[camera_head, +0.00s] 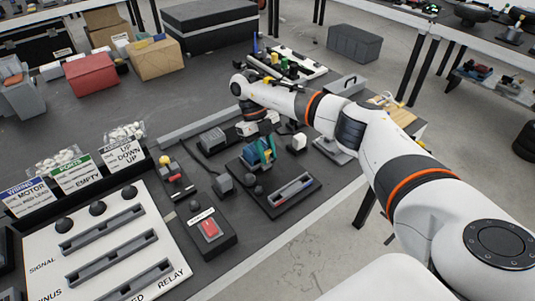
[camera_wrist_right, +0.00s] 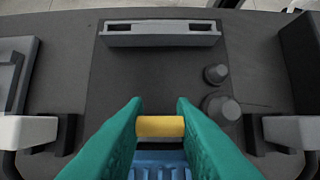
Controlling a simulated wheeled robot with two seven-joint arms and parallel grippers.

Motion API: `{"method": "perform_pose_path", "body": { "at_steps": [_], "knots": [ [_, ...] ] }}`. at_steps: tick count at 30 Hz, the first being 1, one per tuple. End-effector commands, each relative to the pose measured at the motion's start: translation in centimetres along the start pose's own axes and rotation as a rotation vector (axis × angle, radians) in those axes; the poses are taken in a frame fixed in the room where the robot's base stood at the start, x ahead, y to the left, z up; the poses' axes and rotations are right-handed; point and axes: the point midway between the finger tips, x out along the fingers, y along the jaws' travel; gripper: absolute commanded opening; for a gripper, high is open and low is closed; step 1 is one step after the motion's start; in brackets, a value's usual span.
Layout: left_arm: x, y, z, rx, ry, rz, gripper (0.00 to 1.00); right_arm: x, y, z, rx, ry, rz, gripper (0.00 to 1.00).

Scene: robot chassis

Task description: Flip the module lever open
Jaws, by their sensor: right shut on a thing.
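The module is a dark block with a blue part (camera_wrist_right: 160,160), whose ribbed top shows in the right wrist view. Its lever has a yellow bar (camera_wrist_right: 160,126), which lies crosswise between my teal fingertips. My right gripper (camera_wrist_right: 160,124) is shut on the yellow bar, with a finger touching each end. The fingers and wrist partly hide the module. My left gripper is not in view.
The module's dark base plate carries a grey slotted bar (camera_head: 291,190) and two round knobs. A box with a red switch (camera_head: 209,229) and a white relay panel (camera_head: 125,245) stand to the left. Small blocks and cables lie close around. The table's right edge is near.

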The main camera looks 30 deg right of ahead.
Motion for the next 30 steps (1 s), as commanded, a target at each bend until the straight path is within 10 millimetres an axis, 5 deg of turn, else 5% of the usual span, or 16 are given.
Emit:
{"method": "perform_pose_path", "body": {
  "at_steps": [5, 6, 10, 22, 30],
  "knots": [
    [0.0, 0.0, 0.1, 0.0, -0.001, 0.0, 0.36, 0.0, 0.0, 0.0, 0.0, -0.001, 0.0, 0.01],
    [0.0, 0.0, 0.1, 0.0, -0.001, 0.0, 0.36, 0.0, 0.0, 0.0, 0.0, -0.001, 0.0, 0.25],
    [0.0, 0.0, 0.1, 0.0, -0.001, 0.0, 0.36, 0.0, 0.0, 0.0, 0.0, 0.0, 0.0, 0.45],
    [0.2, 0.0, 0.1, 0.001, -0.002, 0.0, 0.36, -0.9, 0.0, -0.1, 0.0, 0.004, 0.0, 0.45],
    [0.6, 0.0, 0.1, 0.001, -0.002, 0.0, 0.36, -6.5, -0.1, 0.0, 0.001, 0.006, 0.001, 0.45]
  ]
}}
